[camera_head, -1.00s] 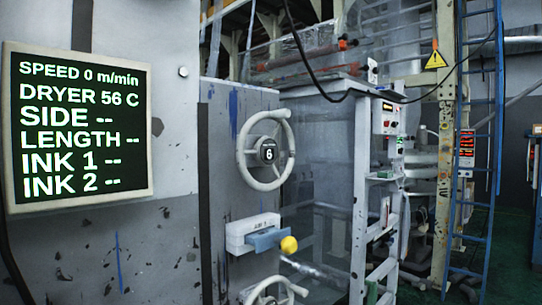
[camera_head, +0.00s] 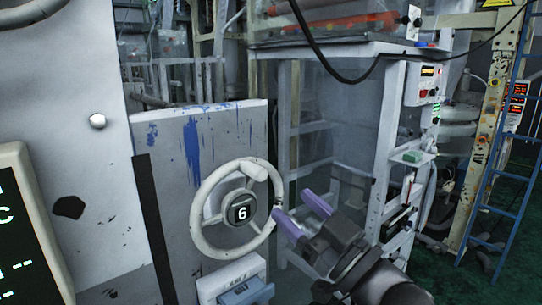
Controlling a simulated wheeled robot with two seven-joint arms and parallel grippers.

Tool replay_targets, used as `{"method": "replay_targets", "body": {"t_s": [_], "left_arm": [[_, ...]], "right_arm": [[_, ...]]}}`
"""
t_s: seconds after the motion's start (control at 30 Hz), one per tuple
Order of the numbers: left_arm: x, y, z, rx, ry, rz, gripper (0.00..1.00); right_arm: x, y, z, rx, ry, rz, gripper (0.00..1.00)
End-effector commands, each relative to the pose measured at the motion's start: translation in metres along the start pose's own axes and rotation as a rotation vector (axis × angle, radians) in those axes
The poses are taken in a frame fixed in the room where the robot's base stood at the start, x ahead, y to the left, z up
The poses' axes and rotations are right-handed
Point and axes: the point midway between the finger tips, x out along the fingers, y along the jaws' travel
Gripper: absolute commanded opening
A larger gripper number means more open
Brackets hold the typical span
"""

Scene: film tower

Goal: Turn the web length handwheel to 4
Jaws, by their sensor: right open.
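The handwheel (camera_head: 207,238) is a pale rimmed wheel on the grey cabinet front, in the middle of the head view. Its dark hub display (camera_head: 242,213) reads 6; the word above the number is too small to read. My right gripper (camera_head: 296,211) comes in from the lower right. Its two purple fingers are spread with nothing between them, and the tips are beside the wheel's right rim. I cannot tell whether a fingertip touches the rim. My left gripper does not show.
A pale box with a blue part (camera_head: 246,291) sits just below the wheel. A screen (camera_head: 32,225) is cut off at the left edge. A white frame with a control box (camera_head: 428,84) stands to the right, and a blue ladder (camera_head: 505,165) at the far right.

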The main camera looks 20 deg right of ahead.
Motion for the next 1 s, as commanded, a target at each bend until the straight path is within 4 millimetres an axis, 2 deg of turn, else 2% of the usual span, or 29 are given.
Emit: {"method": "replay_targets", "body": {"t_s": [0.07,0.3,0.43,0.6,0.83,0.87,1.0], "left_arm": [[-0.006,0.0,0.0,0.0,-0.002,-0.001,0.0],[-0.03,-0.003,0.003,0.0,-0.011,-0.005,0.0],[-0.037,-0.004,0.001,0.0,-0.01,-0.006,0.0],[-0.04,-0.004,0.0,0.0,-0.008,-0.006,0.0],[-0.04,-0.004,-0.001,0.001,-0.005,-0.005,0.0],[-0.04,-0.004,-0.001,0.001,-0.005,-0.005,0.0],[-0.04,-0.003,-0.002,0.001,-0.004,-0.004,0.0]], "right_arm": [[0.008,-0.001,-0.007,0.001,0.012,-0.006,0.66],[0.063,-0.001,-0.007,0.002,0.01,-0.003,0.66],[0.084,-0.001,-0.006,0.001,0.009,-0.003,0.66],[0.097,-0.002,-0.004,0.0,0.007,-0.004,0.66],[0.098,-0.003,-0.002,-0.001,0.006,-0.004,0.66],[0.098,-0.003,-0.002,-0.001,0.006,-0.004,0.63],[0.097,-0.002,-0.002,-0.001,0.006,-0.004,0.34]]}}
